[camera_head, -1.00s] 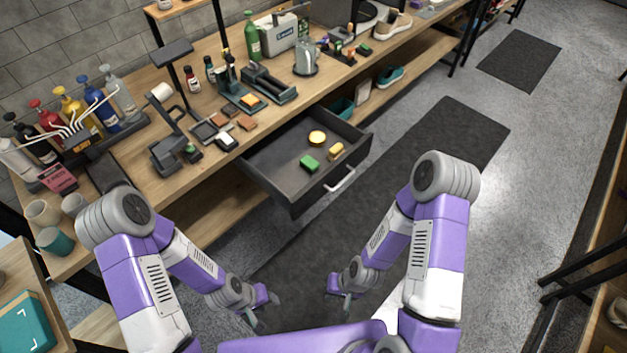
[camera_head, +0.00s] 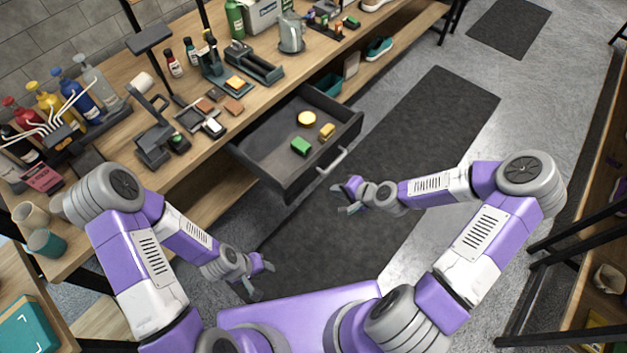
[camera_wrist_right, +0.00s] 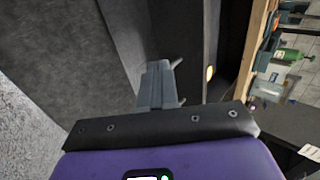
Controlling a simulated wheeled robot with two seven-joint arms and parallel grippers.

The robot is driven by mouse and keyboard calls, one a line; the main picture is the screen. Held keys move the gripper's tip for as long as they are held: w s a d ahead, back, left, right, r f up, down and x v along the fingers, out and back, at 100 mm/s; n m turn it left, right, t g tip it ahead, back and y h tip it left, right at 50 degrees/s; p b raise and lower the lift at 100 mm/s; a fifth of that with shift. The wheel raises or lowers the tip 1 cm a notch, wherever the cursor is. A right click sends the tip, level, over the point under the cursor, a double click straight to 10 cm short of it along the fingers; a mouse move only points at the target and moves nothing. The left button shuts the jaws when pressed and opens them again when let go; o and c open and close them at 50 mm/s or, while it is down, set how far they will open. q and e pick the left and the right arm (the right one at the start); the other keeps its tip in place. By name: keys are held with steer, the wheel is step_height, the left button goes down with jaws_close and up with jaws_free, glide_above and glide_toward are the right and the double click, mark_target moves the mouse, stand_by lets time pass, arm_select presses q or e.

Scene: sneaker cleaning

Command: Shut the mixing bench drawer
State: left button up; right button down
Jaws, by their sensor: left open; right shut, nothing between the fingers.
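The dark grey drawer (camera_head: 262,162) of the wooden mixing bench (camera_head: 130,105) is pulled open. It holds a green sponge (camera_head: 301,146), a yellow block (camera_head: 327,131) and a round yellow item (camera_head: 306,118). Its silver bar handle (camera_head: 331,162) is on the front panel. My right gripper (camera_head: 343,200) is shut and empty, in front of the drawer and apart from the handle. In the right wrist view its closed fingers (camera_wrist_right: 160,84) are close to a dark panel. My left gripper (camera_head: 261,279) is open and empty, low over the floor near my body.
Pump bottles (camera_head: 75,95), a grey kettle (camera_head: 291,35) and small cleaning tools stand on the bench top. A dark mat (camera_head: 400,130) covers the floor before the bench. A teal box (camera_head: 25,325) is at lower left, and a shelf (camera_head: 590,230) stands at right.

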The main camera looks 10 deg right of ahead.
steer(key=x, duration=0.3)
steer(key=r+b+x, duration=0.1)
steer(key=x, duration=0.3)
steer(key=w+a+x, duration=0.1)
steer(key=x, duration=0.2)
steer(key=shift+w+b, duration=0.15)
steer(key=shift+b, duration=0.15)
steer(key=shift+w+a, duration=0.35)
steer(key=shift+w, duration=0.05)
